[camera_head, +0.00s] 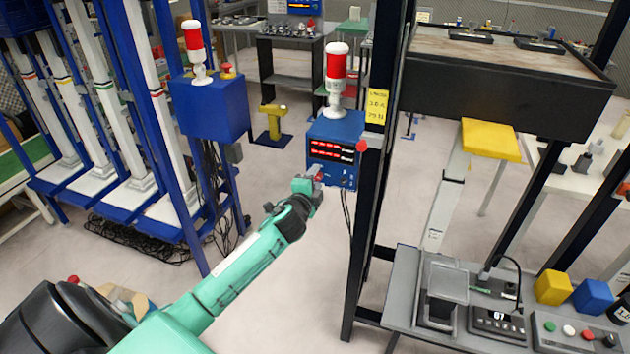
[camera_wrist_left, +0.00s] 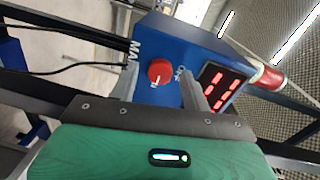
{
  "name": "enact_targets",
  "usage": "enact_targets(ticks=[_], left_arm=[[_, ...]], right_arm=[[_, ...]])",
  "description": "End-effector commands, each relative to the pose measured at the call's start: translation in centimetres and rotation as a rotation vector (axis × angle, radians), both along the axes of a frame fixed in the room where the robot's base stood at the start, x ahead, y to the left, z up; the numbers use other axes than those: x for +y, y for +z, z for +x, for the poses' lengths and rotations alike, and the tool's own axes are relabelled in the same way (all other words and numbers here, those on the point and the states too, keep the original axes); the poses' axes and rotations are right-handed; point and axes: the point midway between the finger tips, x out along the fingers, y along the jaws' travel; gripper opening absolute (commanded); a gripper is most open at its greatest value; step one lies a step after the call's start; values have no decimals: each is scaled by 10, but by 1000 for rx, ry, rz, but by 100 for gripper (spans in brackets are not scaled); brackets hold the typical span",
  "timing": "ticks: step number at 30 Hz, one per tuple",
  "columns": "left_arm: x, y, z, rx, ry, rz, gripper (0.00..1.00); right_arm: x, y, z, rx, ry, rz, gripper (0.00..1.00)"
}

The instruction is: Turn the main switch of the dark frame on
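The main switch (camera_wrist_left: 160,72) is a round red knob on the face of a blue control box (camera_head: 335,131) fixed to the dark frame (camera_head: 375,200). White lettering beside the knob is partly hidden by my fingers. My left gripper (camera_head: 312,182) is at the lower left of the box face. In the left wrist view, my left gripper (camera_wrist_left: 161,90) is open, with one finger on each side of the knob and a visible gap to each. The knob's pointer direction is too small to read surely. My right gripper is out of view.
Red lit displays (camera_wrist_left: 216,85) are beside the knob. A red and white lamp (camera_head: 336,75) stands on the box, and a red button (camera_head: 362,146) is at its right edge. A blue rack (camera_head: 210,110) stands left; a grey bench (camera_head: 400,290) is at lower right.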

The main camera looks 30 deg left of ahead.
Motion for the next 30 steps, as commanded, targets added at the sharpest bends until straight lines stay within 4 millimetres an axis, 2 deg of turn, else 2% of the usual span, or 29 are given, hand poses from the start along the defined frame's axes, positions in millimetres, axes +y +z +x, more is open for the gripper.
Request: enact_targets(ticks=[9, 14, 30], left_arm=[[0, 0, -1, 0, 0, -1, 49], [-3, -1, -14, 0, -1, 0, 49], [-27, 4, -110, 2, -1, -1, 49]], right_arm=[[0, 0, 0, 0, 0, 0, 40], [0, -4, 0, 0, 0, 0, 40], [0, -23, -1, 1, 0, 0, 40]])
